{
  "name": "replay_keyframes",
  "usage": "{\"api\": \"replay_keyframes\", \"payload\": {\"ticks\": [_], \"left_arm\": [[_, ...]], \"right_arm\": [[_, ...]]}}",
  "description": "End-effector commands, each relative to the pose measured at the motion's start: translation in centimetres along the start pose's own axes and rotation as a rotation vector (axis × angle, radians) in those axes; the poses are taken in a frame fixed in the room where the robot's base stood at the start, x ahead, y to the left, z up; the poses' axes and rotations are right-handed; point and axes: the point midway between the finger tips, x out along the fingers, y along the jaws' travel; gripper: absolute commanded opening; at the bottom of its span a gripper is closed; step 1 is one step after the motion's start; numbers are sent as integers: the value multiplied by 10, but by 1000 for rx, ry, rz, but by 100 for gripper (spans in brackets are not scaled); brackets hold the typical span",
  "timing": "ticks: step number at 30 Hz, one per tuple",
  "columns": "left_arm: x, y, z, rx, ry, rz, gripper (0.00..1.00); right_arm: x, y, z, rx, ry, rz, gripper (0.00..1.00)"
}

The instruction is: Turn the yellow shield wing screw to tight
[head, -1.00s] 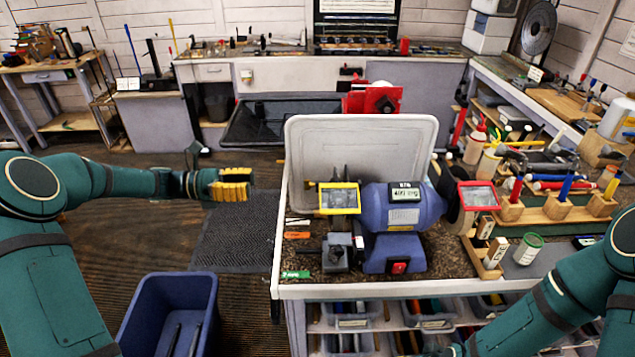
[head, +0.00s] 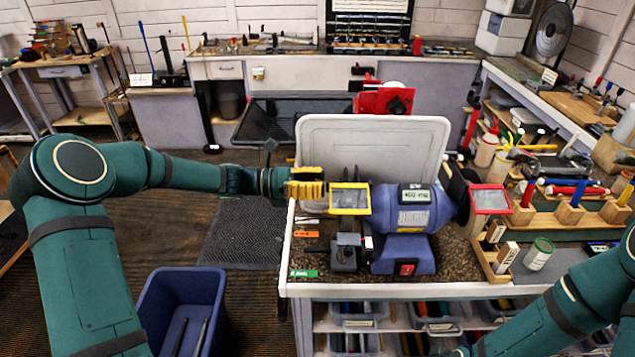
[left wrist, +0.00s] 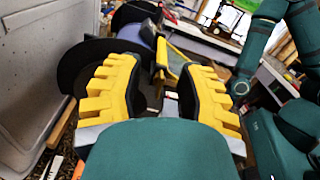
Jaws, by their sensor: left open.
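The bench grinder (head: 402,208) stands on the cart top with a yellow-framed shield (head: 349,198) on its left side and a red-framed shield (head: 490,199) on its right. The yellow shield's wing screw is too small to make out. My left gripper (head: 306,188) is just left of the yellow shield, pointing at it. In the left wrist view its yellow fingers (left wrist: 160,92) are apart with nothing held between them, and the yellow shield (left wrist: 174,62) shows beyond them. My right arm is at the lower right of the head view; its gripper is out of frame.
A grey upright panel (head: 372,150) stands behind the grinder. An orange tool (head: 305,234) and a green one (head: 304,273) lie at the cart's left edge. A blue bin (head: 180,310) is on the floor. Wooden holders (head: 570,214) with tools stand to the right.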

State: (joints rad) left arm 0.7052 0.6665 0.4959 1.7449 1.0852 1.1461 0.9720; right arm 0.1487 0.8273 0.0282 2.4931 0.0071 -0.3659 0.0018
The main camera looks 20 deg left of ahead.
Motion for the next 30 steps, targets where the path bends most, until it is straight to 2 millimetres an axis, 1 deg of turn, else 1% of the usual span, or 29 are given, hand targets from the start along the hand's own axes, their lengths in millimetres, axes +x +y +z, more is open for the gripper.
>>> {"api": "replay_keyframes", "payload": {"ticks": [7, 8, 9, 10, 11, 30], "left_arm": [[1, 0, 0, 0, 0, 0, 37], [1, 0, 0, 0, 0, 0, 33], [0, 0, 0, 0, 0, 0, 19], [0, 0, 0, 0, 0, 0, 8], [0, 0, 0, 0, 0, 0, 0], [0, 0, 0, 45, 0, 0, 0]], "right_arm": [[0, 0, 0, 0, 0, 0, 39], [0, 0, 0, 0, 0, 0, 39], [0, 0, 0, 0, 0, 0, 39], [0, 0, 0, 0, 0, 0, 39], [0, 0, 0, 0, 0, 0, 39], [2, 1, 0, 0, 0, 0, 39]]}}
